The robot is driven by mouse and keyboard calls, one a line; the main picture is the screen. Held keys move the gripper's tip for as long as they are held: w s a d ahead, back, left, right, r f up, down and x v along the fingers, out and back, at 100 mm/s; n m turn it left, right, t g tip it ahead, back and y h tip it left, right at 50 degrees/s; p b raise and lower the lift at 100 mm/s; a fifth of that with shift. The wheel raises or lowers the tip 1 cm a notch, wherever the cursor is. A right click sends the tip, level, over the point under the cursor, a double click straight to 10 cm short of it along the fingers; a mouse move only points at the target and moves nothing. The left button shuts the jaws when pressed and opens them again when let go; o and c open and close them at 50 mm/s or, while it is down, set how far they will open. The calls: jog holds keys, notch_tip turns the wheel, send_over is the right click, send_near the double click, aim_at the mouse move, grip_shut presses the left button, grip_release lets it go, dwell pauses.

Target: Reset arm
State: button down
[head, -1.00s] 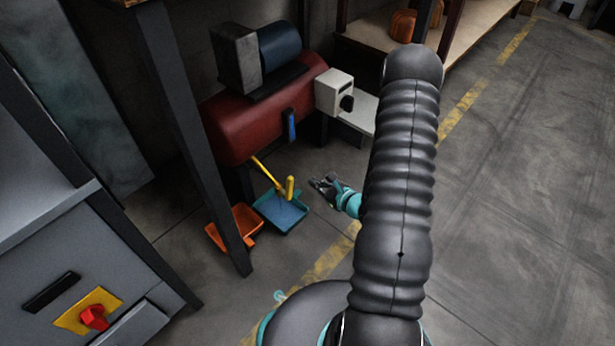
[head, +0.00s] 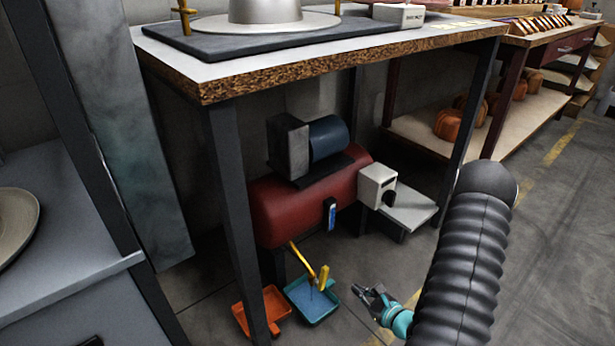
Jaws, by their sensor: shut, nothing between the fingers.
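My arm (head: 462,265), black and ribbed, stands at the lower right of the head view. My gripper (head: 368,296), with a teal wrist, shows small and low beside the arm, above the concrete floor. It is shut and empty. It is to the right of a blue dustpan (head: 312,300) on the floor and looks apart from it.
A grey machine (head: 60,230) is at left. Open floor (head: 560,260) lies at right.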

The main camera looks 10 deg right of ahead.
jog(key=s+a+n+g+y, duration=0.25)
jog(key=s+a+y, duration=0.2)
jog(key=a, duration=0.25)
jog(key=s+a+r+n+g+y+p, duration=0.2)
jog(key=s+a+r+n+g, duration=0.3)
jog(key=s+r+n+g, duration=0.55)
jog(key=s+d+r+n+h+p, duration=0.1)
jog(key=d+r+n+h+p, duration=0.15)
jog(key=r+n+h, duration=0.55)
jog(key=s+d+r+n+h+p, duration=0.1)
jog(key=d+r+n+h+p, duration=0.2)
jog(key=r, duration=0.9)
jog(key=s+a+r+n+t+p, duration=0.1)
jog(key=a+r+n+t, duration=0.1)
jog(key=r, duration=0.5)
jog(key=s+a+r+n+t+p, duration=0.1)
jog(key=a+r+n+t, duration=0.1)
jog(key=r, duration=0.6)
jog(key=shift+r+t+h+p, duration=0.25)
jog(key=shift+t+h+p, duration=0.15)
jog(key=shift+t, duration=0.3)
